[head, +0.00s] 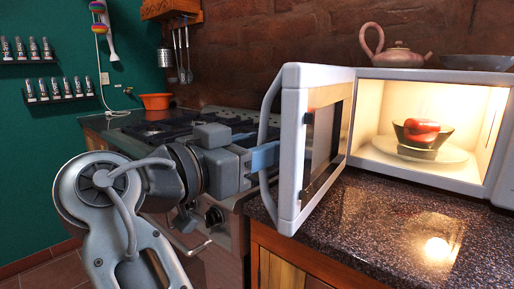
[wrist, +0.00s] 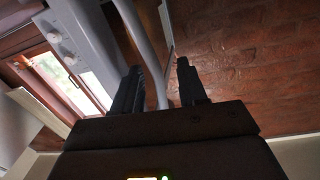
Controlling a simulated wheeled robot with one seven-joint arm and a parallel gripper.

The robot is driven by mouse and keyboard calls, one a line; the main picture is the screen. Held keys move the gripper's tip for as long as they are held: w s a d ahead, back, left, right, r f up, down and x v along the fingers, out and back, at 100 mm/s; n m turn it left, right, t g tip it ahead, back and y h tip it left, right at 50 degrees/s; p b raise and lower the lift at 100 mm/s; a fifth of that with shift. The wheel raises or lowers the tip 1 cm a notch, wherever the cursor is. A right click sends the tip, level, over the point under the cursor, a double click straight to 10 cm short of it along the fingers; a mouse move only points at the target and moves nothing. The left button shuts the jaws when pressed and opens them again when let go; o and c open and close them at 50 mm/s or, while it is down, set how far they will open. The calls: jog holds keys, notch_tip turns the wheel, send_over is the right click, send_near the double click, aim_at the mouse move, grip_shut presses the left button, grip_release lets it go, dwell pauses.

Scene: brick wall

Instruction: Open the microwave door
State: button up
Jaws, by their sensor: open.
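The microwave (head: 430,78) stands on the counter at the right of the head view, its lit inside showing. Its door (head: 293,150) is swung wide open toward me. A bowl with something red (head: 420,128) sits on the plate inside. The curved door handle (head: 268,115) is on the door's left side; it also shows in the wrist view (wrist: 146,50). My gripper (head: 268,158) is at the handle's lower part. In the wrist view my gripper (wrist: 160,88) is open, with the handle between its two fingers. I cannot tell whether either finger touches it.
A stove (head: 170,128) is behind my arm. The dark stone counter (head: 385,225) is clear in front of the microwave. A teapot (head: 390,52) stands on the microwave.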

jog(key=v, duration=0.7)
jog(key=shift+s+a, duration=0.25)
jog(key=shift+s, duration=0.05)
jog(key=shift+s, duration=0.15)
